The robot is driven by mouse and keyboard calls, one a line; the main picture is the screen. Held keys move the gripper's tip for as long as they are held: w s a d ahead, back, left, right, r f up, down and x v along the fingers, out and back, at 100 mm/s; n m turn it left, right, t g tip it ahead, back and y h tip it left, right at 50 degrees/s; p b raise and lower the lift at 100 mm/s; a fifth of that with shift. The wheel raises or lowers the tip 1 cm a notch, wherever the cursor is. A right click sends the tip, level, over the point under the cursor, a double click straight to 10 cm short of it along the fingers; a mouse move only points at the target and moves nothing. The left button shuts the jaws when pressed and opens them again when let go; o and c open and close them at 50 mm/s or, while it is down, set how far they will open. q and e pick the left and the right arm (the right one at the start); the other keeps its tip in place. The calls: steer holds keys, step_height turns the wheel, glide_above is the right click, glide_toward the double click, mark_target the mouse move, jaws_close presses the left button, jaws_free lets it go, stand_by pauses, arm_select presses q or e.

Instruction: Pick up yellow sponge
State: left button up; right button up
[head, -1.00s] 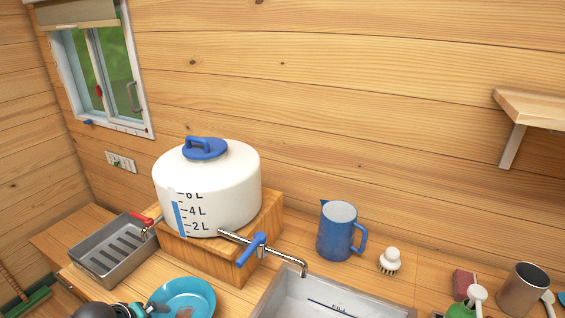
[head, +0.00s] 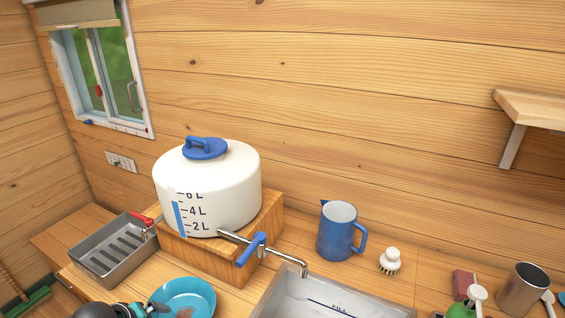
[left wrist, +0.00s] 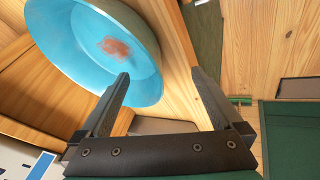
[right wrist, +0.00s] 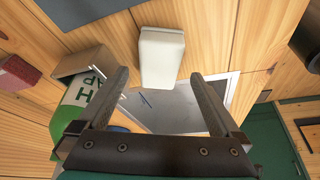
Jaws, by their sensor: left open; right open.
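No clearly yellow sponge shows in the head view. In the right wrist view a pale cream block (right wrist: 161,58) lies on the wooden counter by the sink; I cannot tell whether it is the sponge. A dull red sponge-like block (head: 464,284) stands at the right of the counter in the head view. My right gripper (right wrist: 160,76) is open and empty, with the cream block beyond its fingertips. My left gripper (left wrist: 161,77) is open and empty near a blue bowl (left wrist: 80,35) with a brown stain. My right gripper is outside the head view.
A white water tank (head: 205,190) with a tap stands on a wooden block. A metal sink (head: 345,300), blue jug (head: 337,232), white brush (head: 390,260), metal cup (head: 525,288), green bottle (head: 462,311) and grey tray (head: 113,250) are on the counter. A shelf (head: 530,107) juts out right.

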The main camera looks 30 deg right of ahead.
steer(key=shift+x, duration=1.95)
steer(key=shift+w, duration=0.1)
steer(key=shift+f, duration=0.2)
steer(key=shift+c, duration=0.2)
steer(key=c, duration=1.4)
steer(key=shift+r, duration=0.25)
steer(key=shift+c, duration=0.2)
steer(key=shift+a+r, duration=0.2)
steer(key=shift+r, duration=0.55)
steer(key=s+a, duration=0.9)
steer(key=a, duration=0.3)
steer(key=s+a, duration=1)
steer(key=a, duration=0.3)
steer(key=shift+a, duration=0.25)
